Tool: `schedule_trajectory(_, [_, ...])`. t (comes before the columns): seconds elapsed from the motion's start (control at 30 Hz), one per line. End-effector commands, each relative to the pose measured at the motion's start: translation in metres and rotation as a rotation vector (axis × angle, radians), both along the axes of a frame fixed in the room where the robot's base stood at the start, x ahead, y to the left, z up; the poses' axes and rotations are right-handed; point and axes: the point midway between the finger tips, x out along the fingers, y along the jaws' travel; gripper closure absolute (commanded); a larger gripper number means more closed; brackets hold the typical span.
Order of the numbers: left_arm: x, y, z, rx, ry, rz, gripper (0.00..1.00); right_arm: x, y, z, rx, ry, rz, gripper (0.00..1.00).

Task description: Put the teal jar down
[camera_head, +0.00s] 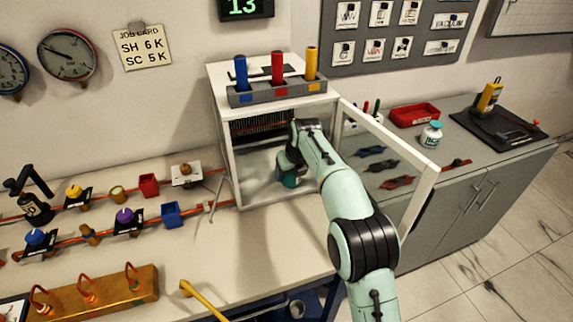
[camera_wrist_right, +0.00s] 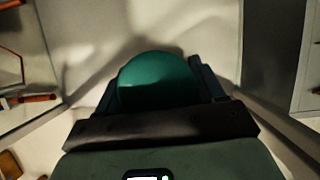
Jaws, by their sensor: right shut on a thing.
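The teal jar (camera_head: 291,181) is inside the white open-fronted cabinet (camera_head: 232,165), low near its floor. My right arm reaches in through the open front, and my right gripper (camera_head: 289,165) is shut on the jar. In the right wrist view the jar's round teal top (camera_wrist_right: 158,78) sits between the two dark fingers. My gripper and wrist hide much of the jar in the head view. I cannot tell whether its base touches the cabinet floor. My left gripper is not in view.
The cabinet's clear door (camera_head: 420,200) stands open to the right of my arm. A rack (camera_head: 285,90) with blue, red and yellow cylinders sits on top of the cabinet. A white jar (camera_head: 431,134) and red tray (camera_head: 414,115) stand on the right counter. Pipes and valves line the left bench.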

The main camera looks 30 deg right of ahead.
Motion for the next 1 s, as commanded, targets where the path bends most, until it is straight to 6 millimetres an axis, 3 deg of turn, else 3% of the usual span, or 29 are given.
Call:
schedule_trajectory(0.4, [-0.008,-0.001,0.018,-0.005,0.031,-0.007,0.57,0.036,-0.007,0.001,-0.001,-0.002,0.001,0.78])
schedule_trajectory(0.5, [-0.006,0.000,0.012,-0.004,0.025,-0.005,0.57,0.034,-0.006,-0.007,0.001,-0.001,0.002,0.78])
schedule_trajectory(0.83, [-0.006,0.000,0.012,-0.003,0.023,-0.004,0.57,0.034,-0.006,-0.009,0.000,-0.001,0.001,0.78])
schedule_trajectory(0.87, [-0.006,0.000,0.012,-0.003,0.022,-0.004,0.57,0.034,-0.006,-0.010,0.001,0.001,0.001,0.28])
schedule_trajectory(0.93, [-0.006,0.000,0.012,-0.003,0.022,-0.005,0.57,0.034,-0.006,-0.010,0.001,0.000,0.001,0.06])
schedule_trajectory(1.0, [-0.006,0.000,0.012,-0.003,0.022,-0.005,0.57,0.034,-0.006,-0.010,0.001,0.000,0.001,0.06])
